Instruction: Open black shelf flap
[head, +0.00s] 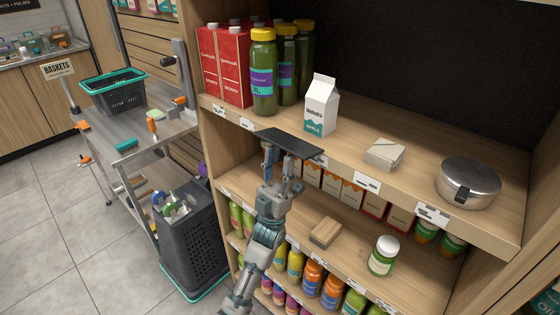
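My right gripper is not in view.
The shelf above the flap holds red cartons (222,66), green bottles (263,75), an apple carton (321,106), a pale box (384,154) and a lidded pot (468,184). Below are a wooden block (325,233) and a white-lidded jar (383,257). A dark basket (195,240) stands left.

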